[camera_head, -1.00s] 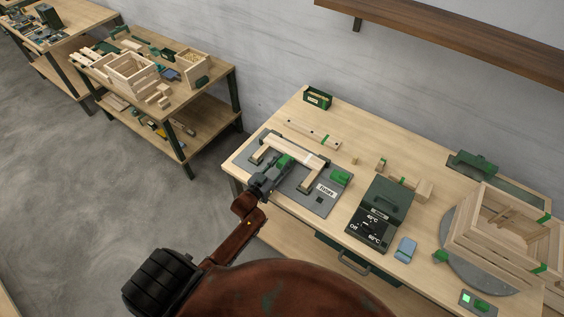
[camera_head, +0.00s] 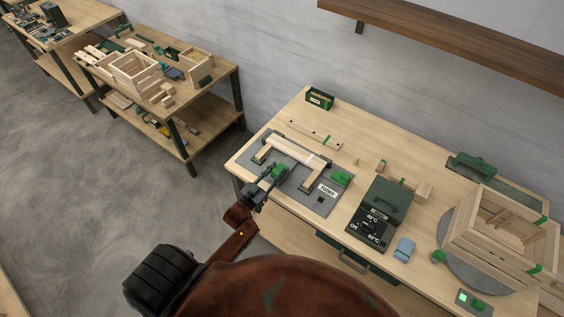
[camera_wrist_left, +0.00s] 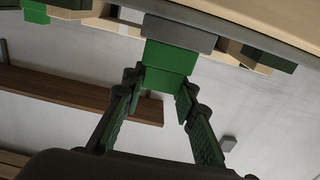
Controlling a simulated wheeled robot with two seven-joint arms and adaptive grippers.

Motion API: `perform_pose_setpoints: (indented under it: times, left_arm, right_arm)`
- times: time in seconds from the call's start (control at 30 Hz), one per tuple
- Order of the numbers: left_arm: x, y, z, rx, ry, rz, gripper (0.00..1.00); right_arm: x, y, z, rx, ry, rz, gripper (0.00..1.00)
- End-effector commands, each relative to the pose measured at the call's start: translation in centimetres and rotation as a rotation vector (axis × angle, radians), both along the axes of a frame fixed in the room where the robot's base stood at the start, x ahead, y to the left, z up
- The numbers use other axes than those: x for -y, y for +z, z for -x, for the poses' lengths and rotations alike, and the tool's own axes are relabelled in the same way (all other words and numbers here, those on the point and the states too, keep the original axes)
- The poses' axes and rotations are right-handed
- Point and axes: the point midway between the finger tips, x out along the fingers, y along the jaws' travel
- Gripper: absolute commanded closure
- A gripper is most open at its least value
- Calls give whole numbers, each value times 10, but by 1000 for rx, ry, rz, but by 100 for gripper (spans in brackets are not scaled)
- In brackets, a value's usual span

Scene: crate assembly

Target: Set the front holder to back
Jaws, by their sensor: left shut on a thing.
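The front holder (camera_head: 279,171) is a small green block at the front side of a grey fixture plate (camera_head: 318,208). My left gripper (camera_head: 271,178) is shut on it from the table's front side. In the left wrist view the green holder (camera_wrist_left: 169,65) sits between the two fingers, with a grey part behind it. A U-shaped wooden frame (camera_head: 293,150) lies on the plate, and the holder appears a little apart from its long rail. A second green holder (camera_head: 341,177) sits on the plate's right side. My right gripper is not in view.
A dark heater box (camera_head: 383,210) with a dial stands right of the plate. A wooden crate (camera_head: 484,247) rests on a round grey turntable (camera_head: 464,277) at the right. A green box (camera_head: 319,98) and a slat with holes (camera_head: 315,134) lie behind the plate.

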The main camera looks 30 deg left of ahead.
Motion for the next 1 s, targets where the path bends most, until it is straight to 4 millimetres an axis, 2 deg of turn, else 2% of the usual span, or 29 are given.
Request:
perform_pose_setpoints:
  times: [0.1,0.33,0.37,0.6,0.87,1.0]
  left_arm:
    - [-1,0,8,0,1,0,100]
    - [-1,-2,8,-2,1,0,100]
    - [-1,-2,8,-2,1,0,72]
    - [0,0,6,0,-1,0,56]
    - [0,0,6,1,-1,0,55]
    - [-1,0,14,1,-1,-1,55]
  right_arm:
    - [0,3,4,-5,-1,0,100]
    - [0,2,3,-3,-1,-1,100]
    - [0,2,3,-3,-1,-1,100]
    - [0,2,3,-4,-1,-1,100]
    - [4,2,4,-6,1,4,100]
    - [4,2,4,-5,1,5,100]
